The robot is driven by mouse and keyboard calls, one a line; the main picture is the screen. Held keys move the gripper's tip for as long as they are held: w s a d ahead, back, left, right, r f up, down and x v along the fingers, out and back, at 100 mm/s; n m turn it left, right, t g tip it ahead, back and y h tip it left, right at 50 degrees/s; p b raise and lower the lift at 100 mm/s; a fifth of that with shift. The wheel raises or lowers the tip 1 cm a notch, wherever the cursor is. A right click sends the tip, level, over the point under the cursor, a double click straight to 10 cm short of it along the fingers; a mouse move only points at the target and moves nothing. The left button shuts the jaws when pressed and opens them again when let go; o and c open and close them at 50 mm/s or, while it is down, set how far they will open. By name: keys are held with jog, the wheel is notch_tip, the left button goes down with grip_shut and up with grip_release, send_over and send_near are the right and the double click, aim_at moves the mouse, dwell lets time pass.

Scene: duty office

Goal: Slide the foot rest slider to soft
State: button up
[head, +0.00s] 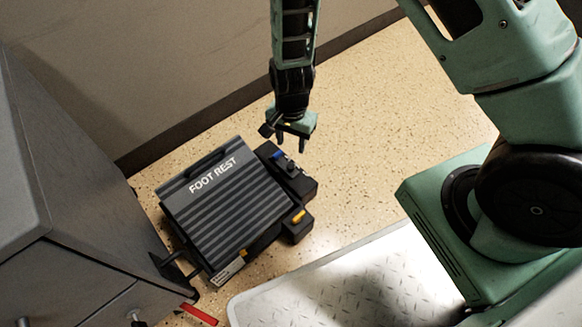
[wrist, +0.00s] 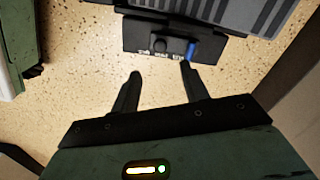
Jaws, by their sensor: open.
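The dark grey ribbed foot rest (head: 228,205) lies on the floor, its name in white letters. A black control box (head: 300,188) runs along its right side and also shows in the wrist view (wrist: 135,38). On the box is a blue part (head: 279,156), seen in the wrist view (wrist: 192,50) beside a dark knob (wrist: 160,47) and small white lettering too small to read. I cannot tell which part is the slider. My gripper (head: 291,146) is open and empty close to the box; in the wrist view (wrist: 160,73) its right fingertip appears near the blue part.
A grey cabinet (head: 75,230) stands close to the foot rest at the left. A wall with a dark skirting (head: 150,150) runs behind. A red strip (head: 199,314) lies by the cabinet. Speckled floor (head: 400,130) is clear to the right of the box.

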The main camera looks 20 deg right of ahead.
aim_at(291, 166)
notch_tip(291, 166, down, 10)
jog(key=b, duration=0.5)
